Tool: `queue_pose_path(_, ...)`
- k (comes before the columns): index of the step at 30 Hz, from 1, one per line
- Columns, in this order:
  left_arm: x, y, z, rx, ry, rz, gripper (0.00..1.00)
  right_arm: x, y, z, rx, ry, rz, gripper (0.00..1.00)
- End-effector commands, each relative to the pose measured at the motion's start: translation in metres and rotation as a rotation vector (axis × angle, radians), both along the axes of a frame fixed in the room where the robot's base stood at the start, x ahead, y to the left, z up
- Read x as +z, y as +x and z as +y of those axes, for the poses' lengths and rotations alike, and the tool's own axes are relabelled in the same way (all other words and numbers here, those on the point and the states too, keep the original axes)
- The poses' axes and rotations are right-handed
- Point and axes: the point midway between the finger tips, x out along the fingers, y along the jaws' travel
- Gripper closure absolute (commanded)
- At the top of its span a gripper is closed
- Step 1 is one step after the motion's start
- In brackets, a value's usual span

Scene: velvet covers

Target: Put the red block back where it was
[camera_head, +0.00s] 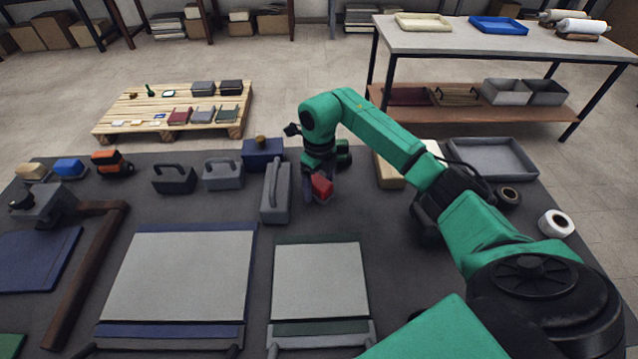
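The red block (322,187) is near the middle of the dark table (400,290), slightly tilted, at the fingers of my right gripper (318,188). The green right arm comes in from the lower right and its gripper points down. The fingers appear closed around the block, with part of the block hidden by them. I cannot tell whether the block touches the tabletop. My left gripper is not in view.
A tall grey handled tool (275,193) stands just left of the gripper. Two pale panels (187,275) (319,281) lie in front. A grey tray (493,158) and tape rolls (556,223) are at the right. Blue and grey handled blocks line the back left.

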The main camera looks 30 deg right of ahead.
Motion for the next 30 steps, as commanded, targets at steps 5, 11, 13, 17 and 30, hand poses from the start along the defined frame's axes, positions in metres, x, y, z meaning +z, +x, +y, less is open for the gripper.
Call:
queue_pose_path(5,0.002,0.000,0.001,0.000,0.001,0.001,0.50,0.003,0.000,0.000,0.000,0.000,-0.001,0.14)
queue_pose_path(11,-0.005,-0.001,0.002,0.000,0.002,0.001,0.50,0.028,0.001,-0.001,-0.001,-0.002,-0.006,0.14)
queue_pose_path(13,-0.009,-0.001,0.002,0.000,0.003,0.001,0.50,0.046,0.002,-0.001,0.000,-0.001,-0.008,0.14)
queue_pose_path(17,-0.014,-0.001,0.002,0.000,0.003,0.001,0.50,0.081,0.001,0.000,-0.001,0.000,-0.005,0.14)
queue_pose_path(30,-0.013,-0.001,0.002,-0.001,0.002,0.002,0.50,0.123,0.000,0.000,-0.001,0.000,0.000,0.14)
